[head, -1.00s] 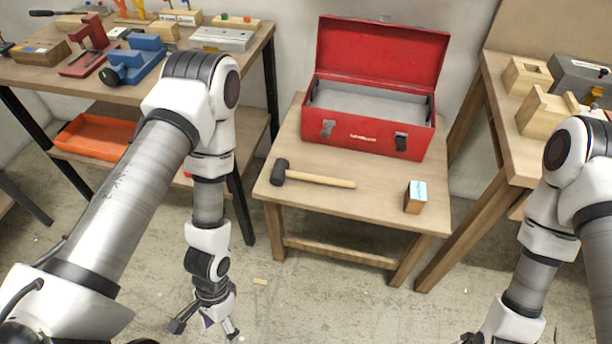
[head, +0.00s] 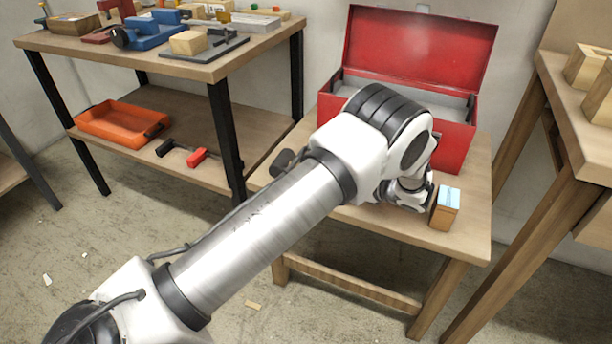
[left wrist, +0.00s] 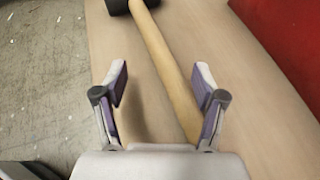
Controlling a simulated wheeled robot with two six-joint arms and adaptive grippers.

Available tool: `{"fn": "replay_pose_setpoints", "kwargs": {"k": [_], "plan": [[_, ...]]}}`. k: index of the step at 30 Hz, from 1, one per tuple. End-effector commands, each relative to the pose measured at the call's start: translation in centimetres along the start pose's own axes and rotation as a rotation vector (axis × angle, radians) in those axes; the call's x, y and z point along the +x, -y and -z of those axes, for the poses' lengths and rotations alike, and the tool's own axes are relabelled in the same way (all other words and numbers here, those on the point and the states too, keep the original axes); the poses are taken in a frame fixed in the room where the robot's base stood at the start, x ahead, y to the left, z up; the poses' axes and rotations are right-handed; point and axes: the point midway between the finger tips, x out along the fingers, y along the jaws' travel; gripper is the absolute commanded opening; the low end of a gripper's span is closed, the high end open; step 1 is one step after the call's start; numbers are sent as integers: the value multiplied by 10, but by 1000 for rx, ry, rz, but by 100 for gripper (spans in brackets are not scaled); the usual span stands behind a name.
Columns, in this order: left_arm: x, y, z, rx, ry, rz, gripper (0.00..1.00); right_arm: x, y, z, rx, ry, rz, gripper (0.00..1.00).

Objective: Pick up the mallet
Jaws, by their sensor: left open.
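The mallet has a black head and a pale wooden handle and lies on the small wooden table (head: 375,238). In the head view only its head (head: 283,162) shows, left of my arm; the handle is hidden behind the arm. In the left wrist view the mallet handle (left wrist: 166,65) runs from the black head at the top down between the fingers. My left gripper (left wrist: 160,90) is open over the handle, which is nearer the right finger. I cannot tell whether that finger touches it. My right gripper is not in view.
An open red toolbox (head: 455,142) stands at the back of the table. A small wooden block with a light blue top (head: 446,208) sits right of my arm. A workbench (head: 190,68) stands at left, with an orange tray (head: 118,122) on its lower shelf. Another bench (head: 570,110) is at right.

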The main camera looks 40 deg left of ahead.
Motion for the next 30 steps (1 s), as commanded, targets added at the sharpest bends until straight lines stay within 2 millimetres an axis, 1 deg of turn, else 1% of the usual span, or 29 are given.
{"fn": "replay_pose_setpoints", "kwargs": {"k": [3,7,10,15,16,17,18,20,21,22,30], "plan": [[21,0,-1,-1,-2,-4,71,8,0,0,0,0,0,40],[44,0,-3,0,-3,-3,71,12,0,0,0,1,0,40],[50,0,-4,0,-2,-2,71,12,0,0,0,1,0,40],[50,0,-4,0,-1,-1,71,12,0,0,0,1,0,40],[50,0,-4,0,-2,-1,64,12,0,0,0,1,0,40],[50,0,-4,0,-2,-1,53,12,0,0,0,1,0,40],[50,0,-4,0,-2,-1,39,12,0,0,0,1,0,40],[50,0,-4,0,-2,-1,17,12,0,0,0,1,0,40],[50,0,-4,0,-2,-1,3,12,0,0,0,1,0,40],[50,0,-4,1,-2,-1,0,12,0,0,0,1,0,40],[50,0,-4,1,-1,-2,0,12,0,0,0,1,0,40]]}}
